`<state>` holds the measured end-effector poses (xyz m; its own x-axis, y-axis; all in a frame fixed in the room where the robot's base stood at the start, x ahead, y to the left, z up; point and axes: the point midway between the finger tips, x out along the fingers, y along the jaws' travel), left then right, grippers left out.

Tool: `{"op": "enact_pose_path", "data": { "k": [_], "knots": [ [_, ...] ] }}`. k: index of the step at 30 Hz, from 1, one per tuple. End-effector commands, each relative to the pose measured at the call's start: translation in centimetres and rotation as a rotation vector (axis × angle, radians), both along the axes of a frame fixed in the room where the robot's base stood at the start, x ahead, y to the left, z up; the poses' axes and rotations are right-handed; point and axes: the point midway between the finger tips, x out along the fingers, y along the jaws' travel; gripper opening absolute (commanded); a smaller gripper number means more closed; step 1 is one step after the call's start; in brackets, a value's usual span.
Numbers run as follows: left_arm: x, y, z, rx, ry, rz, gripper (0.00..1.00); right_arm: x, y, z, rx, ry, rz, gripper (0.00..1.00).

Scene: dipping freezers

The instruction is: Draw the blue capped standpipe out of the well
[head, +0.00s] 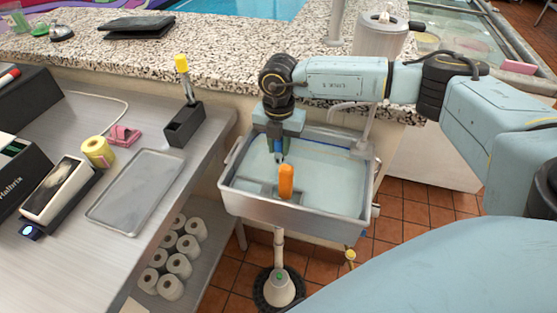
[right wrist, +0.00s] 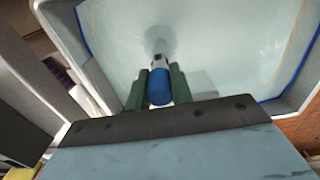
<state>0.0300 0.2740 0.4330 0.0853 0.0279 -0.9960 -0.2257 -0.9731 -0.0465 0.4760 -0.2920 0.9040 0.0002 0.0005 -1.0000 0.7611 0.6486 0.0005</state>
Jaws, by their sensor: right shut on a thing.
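My right gripper (head: 279,148) is over the metal basin, or well (head: 290,207), and points down. In the right wrist view its two green fingers (right wrist: 159,88) are shut on the blue capped standpipe (right wrist: 160,86), one on each side of the blue cap. A short pale metal part shows beyond the cap, against the basin floor. The standpipe's blue also shows between the fingers in the head view (head: 278,146). I cannot tell whether its lower end touches the floor. My left gripper is not in view.
An orange upright piece (head: 286,181) stands in the basin just in front of the gripper. The basin's raised walls surround both. A speckled counter (head: 225,55) lies behind. A side table at left holds a black holder (head: 184,126) and a grey tray (head: 137,190).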

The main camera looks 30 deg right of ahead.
Motion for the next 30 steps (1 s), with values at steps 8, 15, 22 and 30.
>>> {"op": "enact_pose_path", "data": {
  "k": [8,15,22,30],
  "knots": [
    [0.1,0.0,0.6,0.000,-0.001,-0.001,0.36,0.0,0.0,0.7,0.000,0.000,0.000,0.00],
    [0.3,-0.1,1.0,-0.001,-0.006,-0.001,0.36,0.0,0.0,1.1,0.000,0.000,0.000,0.00],
    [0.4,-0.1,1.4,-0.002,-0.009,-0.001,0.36,0.0,0.0,1.6,-0.001,0.001,0.000,0.00],
    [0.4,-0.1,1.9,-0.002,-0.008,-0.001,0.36,0.0,0.0,2.1,-0.001,0.001,0.000,0.00]
  ]
}}
